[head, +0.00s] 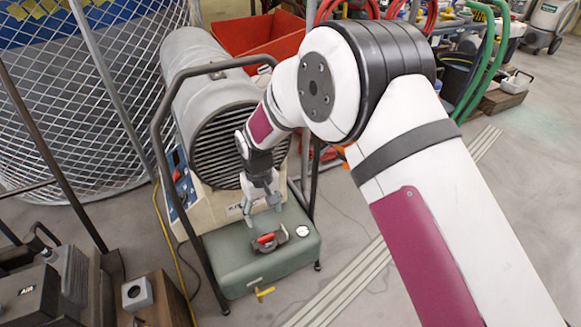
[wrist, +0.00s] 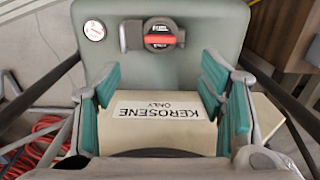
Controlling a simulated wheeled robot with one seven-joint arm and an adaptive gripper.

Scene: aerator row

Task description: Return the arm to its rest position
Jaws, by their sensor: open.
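My arm reaches from the right side of the head view down to the heater. My gripper (head: 264,214) hangs just above the green tank (head: 245,268) of the heater (head: 195,65), close to the red-and-black cap (head: 268,241). In the wrist view my gripper (wrist: 160,88) has its teal-padded fingers spread apart with nothing held between them. The cap (wrist: 160,38) lies beyond the fingertips, apart from them, with its red bar across the picture.
A dark tubular frame (head: 160,135) surrounds the heater. A round gauge (head: 302,231) sits beside the cap, and a yellow valve (head: 264,292) is at the tank front. Wire mesh (head: 90,110) stands left. A red bin (head: 258,38) is behind. Floor right of the tank is bare.

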